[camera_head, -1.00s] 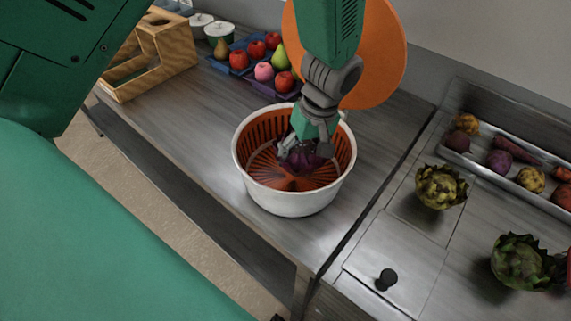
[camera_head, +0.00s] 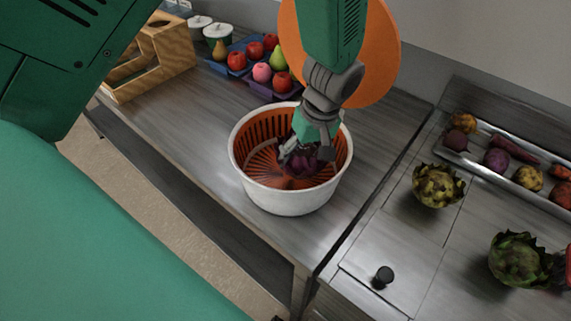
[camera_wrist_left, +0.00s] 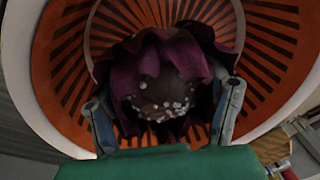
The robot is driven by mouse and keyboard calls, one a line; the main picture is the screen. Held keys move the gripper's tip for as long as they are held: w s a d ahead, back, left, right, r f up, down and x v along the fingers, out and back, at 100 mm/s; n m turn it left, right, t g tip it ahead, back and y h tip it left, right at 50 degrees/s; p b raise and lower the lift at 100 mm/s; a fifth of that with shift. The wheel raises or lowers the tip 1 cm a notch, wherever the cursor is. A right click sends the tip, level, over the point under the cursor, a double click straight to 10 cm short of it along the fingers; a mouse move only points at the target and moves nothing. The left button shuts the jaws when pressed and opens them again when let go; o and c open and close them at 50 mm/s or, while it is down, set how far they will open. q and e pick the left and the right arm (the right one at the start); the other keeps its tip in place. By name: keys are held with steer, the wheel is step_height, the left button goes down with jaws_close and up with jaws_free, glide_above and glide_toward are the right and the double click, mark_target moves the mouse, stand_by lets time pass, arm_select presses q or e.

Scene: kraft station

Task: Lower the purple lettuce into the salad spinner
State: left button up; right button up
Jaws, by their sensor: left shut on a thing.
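The salad spinner (camera_head: 290,201) is a white bowl with an orange slotted basket (camera_head: 259,150) inside, standing on the grey counter. My left gripper (camera_head: 306,158) reaches down into the basket from above. It is shut on the purple lettuce (camera_head: 318,170), which is dark and ruffled. In the left wrist view the lettuce (camera_wrist_left: 160,75) sits between the two fingers, with the orange basket (camera_wrist_left: 265,50) around and behind it. I cannot tell whether the lettuce touches the basket floor. My right gripper is not clearly seen.
An orange disc (camera_head: 375,60) stands behind my left arm. Blue trays with fruit (camera_head: 262,72) and a wooden box (camera_head: 150,60) are at the back left. At the right are two artichokes (camera_head: 437,186) (camera_head: 520,260), a metal tray of vegetables (camera_head: 520,172) and a lid with a black knob (camera_head: 384,276).

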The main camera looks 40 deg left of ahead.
arm_select(q)
steer(key=shift+d+f, duration=0.1)
steer(key=shift+d, duration=0.75)
steer(key=shift+a+f, duration=0.3)
steer(key=shift+a, duration=0.4)
steer(key=shift+a+f, duration=0.25)
steer(key=shift+a, duration=0.25)
steer(key=shift+d+b, duration=0.35)
steer(key=shift+d, duration=0.15)
steer(key=shift+d+f, duration=0.15)
steer(key=shift+d, duration=0.35)
steer(key=shift+a+f, duration=0.2)
steer(key=shift+a, duration=0.25)
steer(key=shift+a+f, duration=0.3)
steer(key=shift+a, duration=0.05)
steer(key=shift+d+f+b, duration=0.15)
steer(key=shift+d+b, duration=0.25)
steer(key=shift+d, duration=0.2)
steer(key=shift+a+f, duration=0.25)
steer(key=shift+a, duration=0.05)
arm_select(e)
steer(key=shift+d+f, duration=0.2)
steer(key=shift+f, duration=0.35)
steer(key=shift+d+f, duration=0.2)
steer(key=shift+f, duration=0.3)
